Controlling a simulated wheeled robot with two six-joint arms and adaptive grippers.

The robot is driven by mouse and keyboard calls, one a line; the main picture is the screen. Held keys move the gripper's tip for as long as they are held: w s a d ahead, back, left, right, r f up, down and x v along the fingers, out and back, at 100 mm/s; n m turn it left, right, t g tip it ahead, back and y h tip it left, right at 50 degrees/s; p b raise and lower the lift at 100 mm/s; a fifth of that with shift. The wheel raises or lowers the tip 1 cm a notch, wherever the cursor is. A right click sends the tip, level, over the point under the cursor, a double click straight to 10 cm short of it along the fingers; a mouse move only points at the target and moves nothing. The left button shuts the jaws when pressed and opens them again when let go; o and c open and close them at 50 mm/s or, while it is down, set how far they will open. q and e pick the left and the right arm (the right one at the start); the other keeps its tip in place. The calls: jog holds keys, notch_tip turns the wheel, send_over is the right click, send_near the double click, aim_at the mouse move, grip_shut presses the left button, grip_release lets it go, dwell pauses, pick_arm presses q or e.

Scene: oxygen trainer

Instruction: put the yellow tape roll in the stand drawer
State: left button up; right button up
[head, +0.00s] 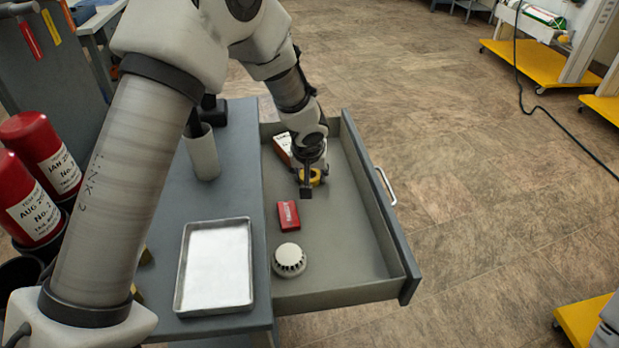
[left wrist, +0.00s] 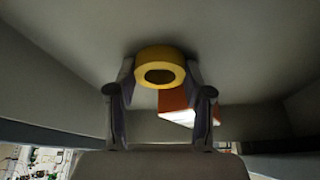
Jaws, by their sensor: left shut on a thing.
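The yellow tape roll (head: 311,177) is inside the open stand drawer (head: 345,240), toward its far end. My left gripper (head: 308,185) reaches down into the drawer and is shut on the roll. In the left wrist view the yellow tape roll (left wrist: 160,68) sits between the two fingers of my left gripper (left wrist: 160,85). I cannot tell whether the roll touches the drawer floor. The gripper hides part of the roll in the head view. My right gripper is not in view.
A metal tray (head: 184,270) and a grey cup (head: 203,155) stand on the stand top. Red cylinders (head: 40,150) stand at left. The drawer's right half is clear.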

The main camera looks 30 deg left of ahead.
pick_arm(q)
jog(key=shift+r, duration=0.15)
jog(key=o, duration=1.1)
jog(key=shift+f, duration=0.2)
jog(key=shift+o, duration=0.2)
jog(key=shift+s+r, duration=0.1)
jog(key=shift+r, duration=0.5)
jog(key=p+v, duration=0.3)
jog(key=v, duration=0.8)
jog(key=shift+s+p, duration=0.2)
jog(key=shift+p, duration=0.15)
